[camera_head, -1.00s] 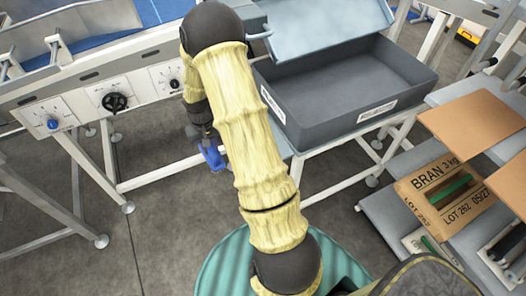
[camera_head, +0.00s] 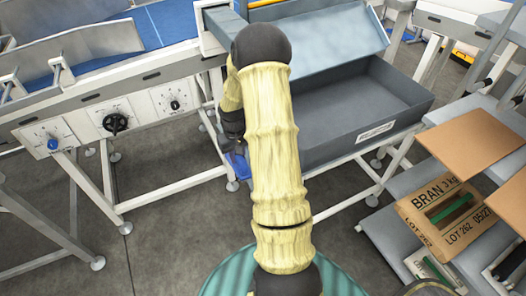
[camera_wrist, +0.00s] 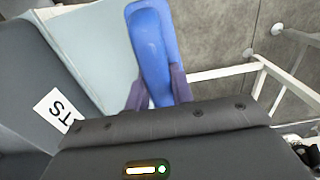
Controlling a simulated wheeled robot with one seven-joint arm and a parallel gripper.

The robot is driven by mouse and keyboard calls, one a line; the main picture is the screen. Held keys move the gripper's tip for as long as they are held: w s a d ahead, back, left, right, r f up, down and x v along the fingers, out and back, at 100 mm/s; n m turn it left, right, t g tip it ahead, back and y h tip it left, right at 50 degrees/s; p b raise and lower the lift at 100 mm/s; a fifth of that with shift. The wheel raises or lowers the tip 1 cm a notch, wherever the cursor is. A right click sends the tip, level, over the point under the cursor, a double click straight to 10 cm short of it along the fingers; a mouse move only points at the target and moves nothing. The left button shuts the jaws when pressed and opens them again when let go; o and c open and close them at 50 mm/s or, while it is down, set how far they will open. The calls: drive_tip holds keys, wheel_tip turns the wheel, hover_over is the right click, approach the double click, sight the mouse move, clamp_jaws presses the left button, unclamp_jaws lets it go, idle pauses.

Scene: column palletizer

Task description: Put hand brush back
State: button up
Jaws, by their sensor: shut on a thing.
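The blue hand brush (camera_wrist: 151,50) is between my gripper's fingers (camera_wrist: 155,92) in the wrist view. My gripper is shut on it. In the head view a bit of the blue brush (camera_head: 238,168) shows low beside my arm, left of the grey bin; my arm hides most of the gripper (camera_head: 232,145). The brush hangs in the air in front of the bin's stand. Its bristles cannot be made out.
An open grey bin (camera_head: 425,102) with a labelled front and raised lid stands behind my arm. A conveyor frame with dials (camera_head: 140,118) is at left. At right, shelves hold a BRAN carton (camera_head: 415,215). Grey floor (camera_head: 170,225) is clear at front left.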

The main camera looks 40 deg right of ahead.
drive_tip(key=s+d+p, duration=0.1)
drive_tip(key=s+d, duration=0.1)
drive_tip(key=d, duration=0.6)
drive_tip(key=shift+d, duration=0.2)
drive_tip(key=shift+s+d+f+p, duration=0.1)
drive_tip(key=shift+d+f+p, duration=0.2)
drive_tip(key=shift+f, duration=0.6)
drive_tip(key=shift+s+d+f+p, duration=0.1)
drive_tip(key=shift+d+f+p, duration=0.15)
drive_tip(key=shift+f, duration=0.6)
drive_tip(key=shift+w+f, duration=0.1)
drive_tip(key=shift+f, duration=0.1)
drive_tip(key=o, duration=1)
drive_tip(key=shift+c, duration=0.2)
